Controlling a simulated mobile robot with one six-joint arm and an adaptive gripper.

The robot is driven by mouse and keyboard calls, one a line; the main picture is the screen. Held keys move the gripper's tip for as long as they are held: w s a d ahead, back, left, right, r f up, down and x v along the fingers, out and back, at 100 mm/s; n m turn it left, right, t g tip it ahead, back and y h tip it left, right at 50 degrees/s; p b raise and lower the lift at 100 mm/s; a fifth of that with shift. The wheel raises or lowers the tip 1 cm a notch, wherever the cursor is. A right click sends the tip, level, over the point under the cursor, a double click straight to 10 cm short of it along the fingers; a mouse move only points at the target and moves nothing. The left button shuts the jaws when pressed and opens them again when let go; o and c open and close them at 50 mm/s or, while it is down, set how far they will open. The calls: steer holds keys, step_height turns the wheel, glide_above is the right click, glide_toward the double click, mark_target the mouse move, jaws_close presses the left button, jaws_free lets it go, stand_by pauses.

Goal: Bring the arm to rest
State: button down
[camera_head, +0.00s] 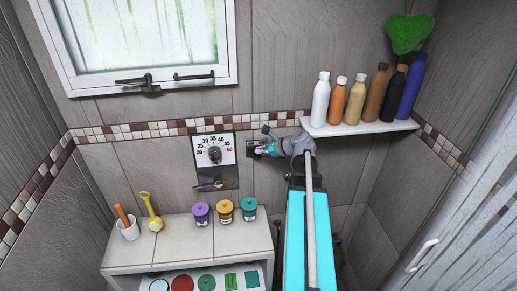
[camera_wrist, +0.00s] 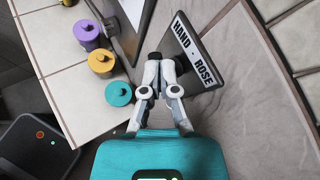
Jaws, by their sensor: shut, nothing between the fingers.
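My gripper (camera_head: 264,149) is at the tiled wall, right of the temperature dial, at the end of my turquoise arm. In the wrist view my gripper (camera_wrist: 154,57) has its grey fingers together with nothing between them. Its tips are close to a dark plate (camera_wrist: 205,72) lettered "HAND · ROSE". I cannot tell whether they touch it. In the head view the gripper and wrist partly hide this plate.
A dial panel (camera_head: 214,158) is left of my gripper. A shelf (camera_head: 360,128) with several bottles (camera_head: 358,101) is close on the right. Below, a white-topped cabinet (camera_head: 180,243) bears purple (camera_head: 200,214), orange (camera_head: 223,211) and teal (camera_head: 248,209) jars. A glass panel (camera_head: 465,220) stands at right.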

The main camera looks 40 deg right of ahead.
steer(key=shift+s+d, duration=0.1)
steer(key=shift+d, duration=0.2)
stand_by(0.6)
steer(key=shift+s, duration=0.1)
